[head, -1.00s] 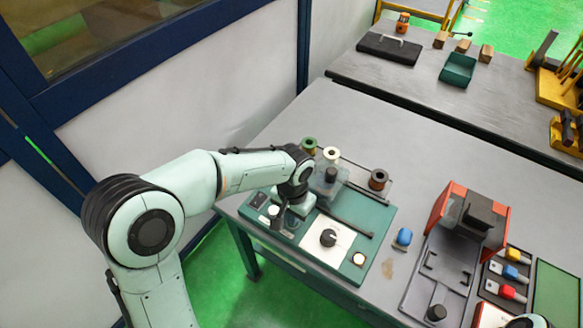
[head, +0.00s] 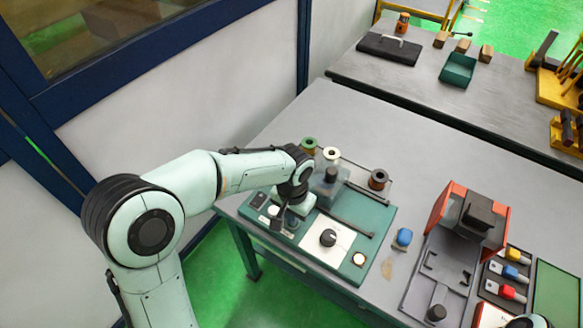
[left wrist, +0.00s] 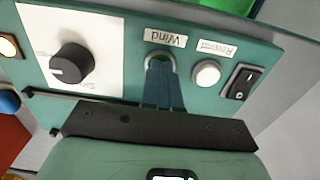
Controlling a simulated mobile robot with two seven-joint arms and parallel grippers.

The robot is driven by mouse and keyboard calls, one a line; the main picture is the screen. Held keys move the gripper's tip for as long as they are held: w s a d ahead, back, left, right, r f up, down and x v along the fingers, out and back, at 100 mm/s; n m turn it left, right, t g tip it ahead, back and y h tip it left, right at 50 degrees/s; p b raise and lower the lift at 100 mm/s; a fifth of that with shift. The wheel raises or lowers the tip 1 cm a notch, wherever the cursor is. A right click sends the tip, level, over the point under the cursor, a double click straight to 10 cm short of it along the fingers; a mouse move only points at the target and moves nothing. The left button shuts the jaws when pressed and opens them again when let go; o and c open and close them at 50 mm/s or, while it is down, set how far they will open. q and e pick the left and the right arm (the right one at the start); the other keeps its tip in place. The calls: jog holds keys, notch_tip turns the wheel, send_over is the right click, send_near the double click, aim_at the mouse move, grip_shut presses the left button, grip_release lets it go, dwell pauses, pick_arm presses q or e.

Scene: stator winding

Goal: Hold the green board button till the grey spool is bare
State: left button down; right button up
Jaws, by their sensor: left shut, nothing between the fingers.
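My left gripper (head: 281,220) is shut and empty, pointing down at the front left of the green control board (head: 377,238). In the left wrist view its closed fingertips (left wrist: 161,64) are at the round button (left wrist: 160,54) below the "Wind" label. They hide most of that button, so I cannot tell its colour or how far it is pressed. Behind the arm stand a green-topped spool (head: 309,144), a cream-topped spool (head: 331,154) and a brown spool (head: 378,178). A grey part (head: 331,174) stands inside a see-through cover; I cannot tell whether wire is on it.
Beside the fingers are a white button (left wrist: 207,73) and a black rocker switch (left wrist: 240,82). A black knob (head: 328,237) sits on a white plate. Right of the board are a blue part (head: 403,237) and a red-sided fixture (head: 446,207).

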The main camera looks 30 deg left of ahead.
pick_arm(q)
jog(key=shift+r, duration=0.1)
dwell(0.3)
jog(key=shift+r+p, duration=0.9)
jog(key=shift+r, duration=0.4)
notch_tip(320, 180, up, 4)
jog(key=shift+w+r+p, duration=0.1)
jog(key=shift+p, duration=1.05)
pick_arm(e)
jog(key=w+r, duration=0.3)
jog(key=r, duration=0.2)
jog(key=shift+w, duration=0.35)
jog(key=shift+s+r, duration=0.1)
